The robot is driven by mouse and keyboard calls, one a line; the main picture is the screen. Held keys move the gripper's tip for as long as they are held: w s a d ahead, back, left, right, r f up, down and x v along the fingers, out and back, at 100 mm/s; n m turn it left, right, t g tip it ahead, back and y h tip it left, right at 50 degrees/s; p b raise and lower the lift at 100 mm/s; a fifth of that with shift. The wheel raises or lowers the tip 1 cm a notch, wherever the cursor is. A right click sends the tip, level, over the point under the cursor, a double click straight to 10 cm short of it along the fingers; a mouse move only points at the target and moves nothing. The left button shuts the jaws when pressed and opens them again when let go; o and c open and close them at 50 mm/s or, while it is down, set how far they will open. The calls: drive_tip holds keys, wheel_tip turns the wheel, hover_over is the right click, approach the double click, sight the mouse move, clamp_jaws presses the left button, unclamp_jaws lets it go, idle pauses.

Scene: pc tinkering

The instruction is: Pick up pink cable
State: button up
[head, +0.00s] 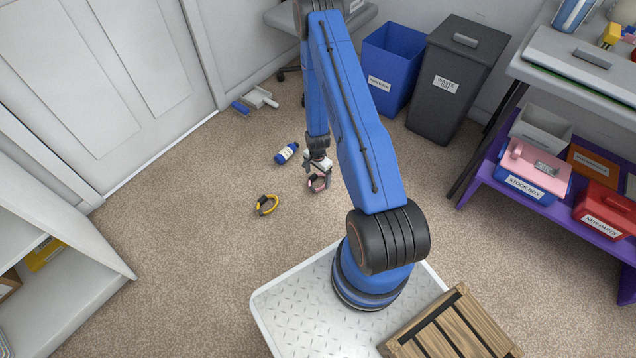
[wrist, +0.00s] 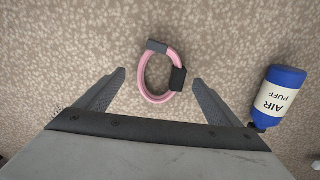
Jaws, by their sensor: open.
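The pink cable (wrist: 145,77) is a small coiled loop with a grey connector at its top and a black connector on its right side. It lies on the carpet in the wrist view, ahead of and between the two fingers. It also shows in the head view (head: 315,186), partly covered by the fingers. My gripper (wrist: 158,85) is open, with one finger on each side of the loop and no visible contact. In the head view my gripper (head: 318,182) is low over the floor at the cable.
A blue air puff bottle (wrist: 281,94) lies just right of my right finger; it also shows in the head view (head: 287,153). Bins (head: 455,80) stand behind, a purple shelf (head: 545,213) at right.

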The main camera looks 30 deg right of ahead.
wheel_tip(320, 180, down, 2)
drive_tip(key=shift+f, duration=0.1)
drive_tip(key=c, duration=1.2)
